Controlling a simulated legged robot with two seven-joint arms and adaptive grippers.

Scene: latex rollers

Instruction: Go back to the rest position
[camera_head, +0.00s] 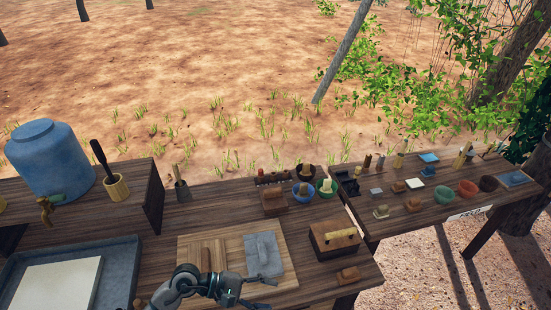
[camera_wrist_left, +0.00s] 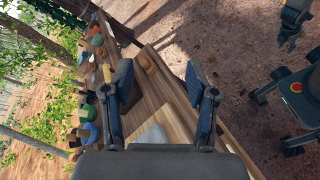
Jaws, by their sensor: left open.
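My left gripper (camera_head: 270,293) is at the bottom centre of the head view, over the front edge of the wooden workbench (camera_head: 215,208). In the left wrist view its two dark fingers (camera_wrist_left: 160,78) stand wide apart with nothing between them. A grey sheet (camera_head: 263,254) lies on a wooden board (camera_head: 203,248) just beyond the gripper. A grey gripper that looks like my right one (camera_wrist_left: 288,42) hangs at the top right of the left wrist view, off the bench; its jaws are too small to judge.
A blue barrel (camera_head: 48,160) with a tap stands on a raised shelf at left, above a grey tray (camera_head: 128,262). A wooden box (camera_head: 333,240) and a small brown block (camera_head: 349,275) are right of the board. Bowls and tools crowd the back and the right table (camera_head: 445,212).

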